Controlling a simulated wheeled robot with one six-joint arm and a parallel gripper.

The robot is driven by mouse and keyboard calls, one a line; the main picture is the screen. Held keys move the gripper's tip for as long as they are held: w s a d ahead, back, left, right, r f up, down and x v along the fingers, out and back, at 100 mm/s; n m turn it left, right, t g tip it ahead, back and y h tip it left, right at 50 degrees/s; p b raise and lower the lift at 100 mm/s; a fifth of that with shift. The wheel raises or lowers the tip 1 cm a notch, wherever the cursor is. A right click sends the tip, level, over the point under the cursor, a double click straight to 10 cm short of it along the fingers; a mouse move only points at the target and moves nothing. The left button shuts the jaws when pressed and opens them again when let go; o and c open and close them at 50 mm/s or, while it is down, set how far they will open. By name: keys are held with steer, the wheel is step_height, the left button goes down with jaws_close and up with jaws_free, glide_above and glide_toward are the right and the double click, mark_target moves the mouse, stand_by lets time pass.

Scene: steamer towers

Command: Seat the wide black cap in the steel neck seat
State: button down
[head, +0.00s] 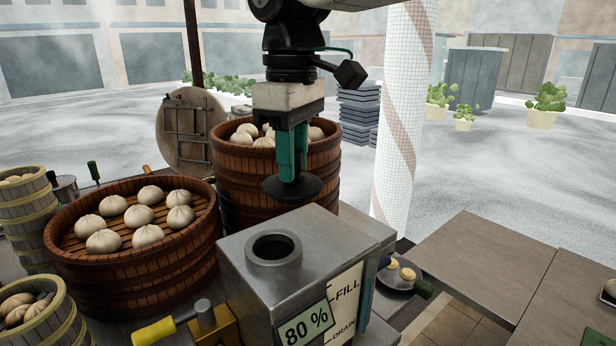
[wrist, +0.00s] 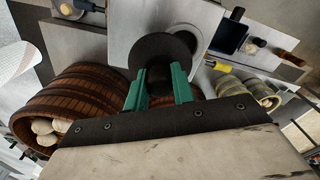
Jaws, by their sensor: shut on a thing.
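The wide black cap (head: 292,189) is a dark disc held by my gripper (head: 293,165), whose green fingers are shut on it. The cap hangs in the air, behind and above the steel neck seat (head: 273,249), in the head view. The seat is a round raised collar with an open hole on top of the grey steel box (head: 330,235). The cap and seat appear apart in the head view.
Two large brown steamers with buns stand left (head: 130,262) and behind (head: 232,185) the box. A yellow-handled valve (head: 165,328) is at the box's front left. A small pan (head: 398,277) lies to the right. A white tiled column (head: 402,120) rises behind it.

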mark_target(271, 197)
steer(key=shift+n, duration=0.4)
steer(key=s+a+r, duration=0.2)
steer(key=a, duration=0.1)
steer(key=shift+s+a+r, duration=0.1)
steer(key=shift+s+a, duration=0.05)
steer(key=shift+s, duration=0.2)
steer(key=shift+r, duration=0.2)
steer(key=shift+s, duration=0.1)
steer(key=shift+f, duration=2.5)
steer(key=shift+f, duration=0.1)
steer(key=shift+f, duration=1.5)
steer(key=shift+f, duration=1)
